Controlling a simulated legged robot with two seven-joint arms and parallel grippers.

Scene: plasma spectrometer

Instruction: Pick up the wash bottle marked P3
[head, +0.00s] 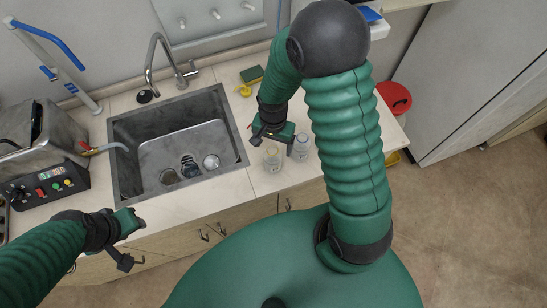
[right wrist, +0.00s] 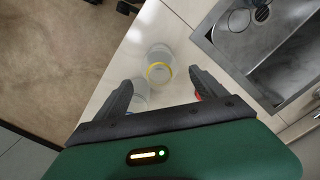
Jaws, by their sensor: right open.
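Two clear containers stand on the counter right of the sink. One (head: 272,158) is just below my right gripper (head: 270,138); the other (head: 301,148) is to its right, with a bluish top. In the right wrist view, a clear container with a yellow ring (right wrist: 159,64) shows between and beyond the open fingers of my right gripper (right wrist: 160,80). A second container (right wrist: 139,95) is partly hidden by the left finger. No P3 mark can be read. My right gripper is open and empty. My left gripper (head: 125,243) is open and empty at the counter's front edge.
The sink (head: 180,130) holds small items. A green and yellow sponge (head: 252,74) and a yellow object (head: 245,91) lie behind my right gripper. A control box (head: 48,187) stands at left. A red-lidded bin (head: 394,97) is at right. The counter front is clear.

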